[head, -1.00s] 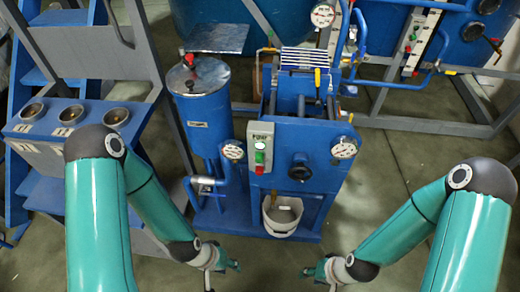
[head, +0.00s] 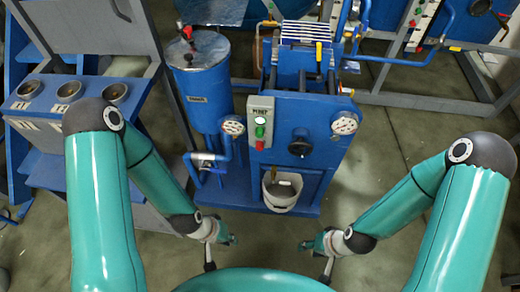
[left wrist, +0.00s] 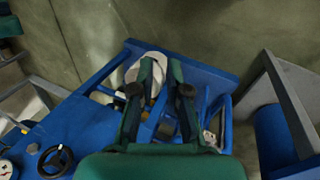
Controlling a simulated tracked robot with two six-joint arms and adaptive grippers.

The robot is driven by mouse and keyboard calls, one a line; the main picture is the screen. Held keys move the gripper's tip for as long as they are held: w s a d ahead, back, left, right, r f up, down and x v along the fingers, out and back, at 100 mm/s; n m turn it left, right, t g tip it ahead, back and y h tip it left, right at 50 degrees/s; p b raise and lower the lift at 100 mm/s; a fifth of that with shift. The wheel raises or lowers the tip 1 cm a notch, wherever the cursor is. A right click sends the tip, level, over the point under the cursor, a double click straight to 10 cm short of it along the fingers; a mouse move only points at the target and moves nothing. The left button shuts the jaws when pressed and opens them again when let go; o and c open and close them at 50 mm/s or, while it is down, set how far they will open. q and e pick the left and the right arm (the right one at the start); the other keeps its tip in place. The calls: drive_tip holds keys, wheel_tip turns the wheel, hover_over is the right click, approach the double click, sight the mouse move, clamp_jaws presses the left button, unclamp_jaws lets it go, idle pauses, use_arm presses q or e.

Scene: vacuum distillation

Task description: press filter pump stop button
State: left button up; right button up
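The pump button box (head: 261,104) is a grey upright panel on the front left of the blue filter machine (head: 315,120) in the head view. A pale round part sits on it, with small red and green buttons below; their labels are too small to read. My left gripper (head: 229,240) is below and in front of the machine, apart from the box. In the left wrist view its two fingers (left wrist: 161,72) are spread with nothing between them. My right gripper (head: 306,244) is lower right of the box, apart from it; its fingers are too small to judge.
A white bucket (head: 283,190) stands low in front. A blue tank (head: 203,95) with pipes stands left. The floor between my grippers is clear.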

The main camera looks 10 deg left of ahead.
use_arm(q)
drive_tip(key=shift+w+m, duration=0.1)
drive_tip(key=shift+m, duration=0.3)
clamp_jaws()
drive_tip(key=w+a+r+m+t+y+b, duration=0.2)
drive_tip(key=w+a+m+t+y+b, duration=0.25)
drive_tip(key=w+m+b, duration=0.4)
drive_tip(key=w+a+r+m+t+y+b, duration=0.3)
drive_tip(key=w+m+t+b, duration=0.35)
drive_tip(key=w+m, duration=0.2)
drive_tip(key=s+d+m+t+h+b, duration=0.1)
drive_tip(key=s+d+t+b, duration=0.1)
drive_tip(key=d+b, duration=0.5)
drive_tip(key=s+d+r+m+t+h+b, duration=0.1)
drive_tip(key=d+t+b, duration=0.3)
drive_tip(key=b, duration=1.5)
drive_tip(key=s+d+h, duration=0.1)
drive_tip(key=d, duration=0.2)
drive_tip(key=shift+s+r, duration=0.15)
drive_tip(key=shift+s, duration=0.25)
